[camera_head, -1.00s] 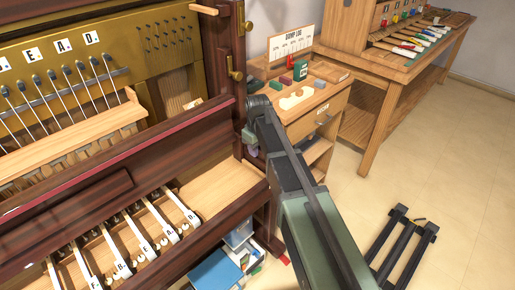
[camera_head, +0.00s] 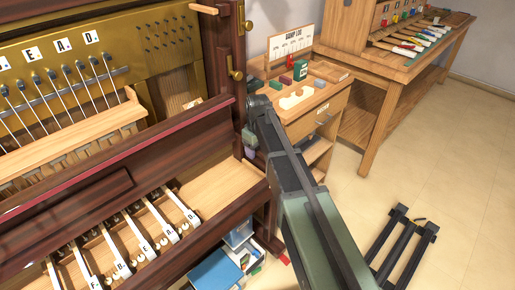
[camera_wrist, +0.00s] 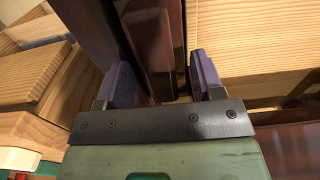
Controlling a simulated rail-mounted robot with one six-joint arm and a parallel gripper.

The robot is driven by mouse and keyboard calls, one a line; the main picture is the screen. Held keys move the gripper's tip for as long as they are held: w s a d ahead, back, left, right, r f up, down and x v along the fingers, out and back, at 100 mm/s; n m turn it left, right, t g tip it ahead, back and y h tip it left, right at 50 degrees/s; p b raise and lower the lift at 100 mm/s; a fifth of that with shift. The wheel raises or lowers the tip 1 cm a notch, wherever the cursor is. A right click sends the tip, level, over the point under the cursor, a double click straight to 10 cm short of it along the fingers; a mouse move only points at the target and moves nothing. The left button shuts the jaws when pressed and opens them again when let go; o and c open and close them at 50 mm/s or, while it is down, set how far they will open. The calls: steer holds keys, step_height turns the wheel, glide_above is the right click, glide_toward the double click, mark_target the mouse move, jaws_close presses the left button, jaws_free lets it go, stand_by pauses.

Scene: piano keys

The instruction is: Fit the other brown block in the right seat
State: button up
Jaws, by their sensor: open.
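My gripper (camera_wrist: 163,72) is open, its two purple fingers apart with nothing visibly gripped. Beyond and between them is dark red-brown wood (camera_wrist: 150,35), which looks like part of the piano. In the head view my gripper (camera_head: 249,147) is small and partly hidden beside the piano's right post. The right seat is not clearly identifiable; a bare light wood shelf (camera_head: 222,184) lies right of the white lettered keys (camera_head: 148,247).
The cabinet top (camera_head: 325,96) also holds a green block (camera_head: 300,70), other small blocks and a cream cut-out piece (camera_head: 296,97). A workbench (camera_head: 415,65) with coloured tools stands behind. A black frame (camera_head: 401,245) lies on the floor at right. Open bins sit below the piano.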

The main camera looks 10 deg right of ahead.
step_height(320, 180, up, 11)
steer(key=p, duration=1)
steer(key=shift+p, duration=0.4)
steer(key=shift+f, duration=0.1)
